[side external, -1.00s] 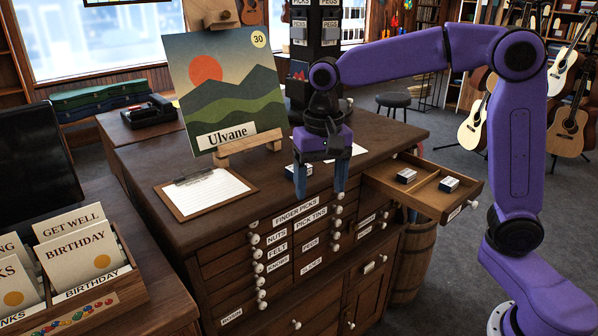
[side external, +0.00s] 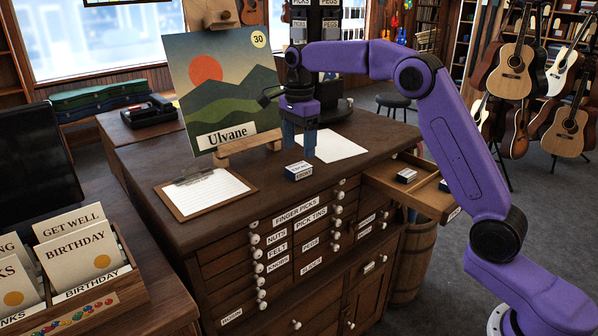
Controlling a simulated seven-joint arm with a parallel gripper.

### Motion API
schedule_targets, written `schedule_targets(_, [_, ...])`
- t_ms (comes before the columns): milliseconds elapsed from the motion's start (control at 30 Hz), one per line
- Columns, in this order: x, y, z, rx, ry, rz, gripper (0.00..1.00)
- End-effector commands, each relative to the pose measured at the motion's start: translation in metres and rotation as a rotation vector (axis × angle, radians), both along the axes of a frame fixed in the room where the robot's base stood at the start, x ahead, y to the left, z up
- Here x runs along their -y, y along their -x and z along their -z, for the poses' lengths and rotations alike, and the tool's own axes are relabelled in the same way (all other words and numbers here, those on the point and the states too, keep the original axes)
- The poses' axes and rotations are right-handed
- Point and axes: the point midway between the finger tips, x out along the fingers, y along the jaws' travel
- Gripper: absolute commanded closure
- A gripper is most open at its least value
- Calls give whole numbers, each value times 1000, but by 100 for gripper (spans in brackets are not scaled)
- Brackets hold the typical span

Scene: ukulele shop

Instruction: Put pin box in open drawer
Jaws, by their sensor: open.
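A small dark box with a white labelled top (side external: 299,170) sits on the wooden cabinet top, near its front middle. Its label is too small to read, so I cannot tell for sure that it is the pin box. My gripper (side external: 299,145) points down with its blue fingers apart and empty, just behind and above this box in the picture. The open drawer (side external: 428,200) sticks out at the cabinet's right side. A similar small box (side external: 406,176) lies in its left compartment. Another box (side external: 445,186) shows in the drawer, partly hidden by my arm.
A clipboard (side external: 205,192) lies left of the box. A painting on a small easel (side external: 228,90) stands behind it. A white sheet (side external: 330,146) lies behind and right of the box. Cabinet top between box and drawer looks clear.

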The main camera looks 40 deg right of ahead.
Motion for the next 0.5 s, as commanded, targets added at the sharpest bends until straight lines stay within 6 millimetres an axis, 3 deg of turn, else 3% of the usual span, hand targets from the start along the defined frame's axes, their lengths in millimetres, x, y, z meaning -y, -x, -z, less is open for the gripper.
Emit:
schedule_targets(300, [0,1,44,-4,1,-1,28])
schedule_targets(500, [0,1,57,0,0,-2,28])
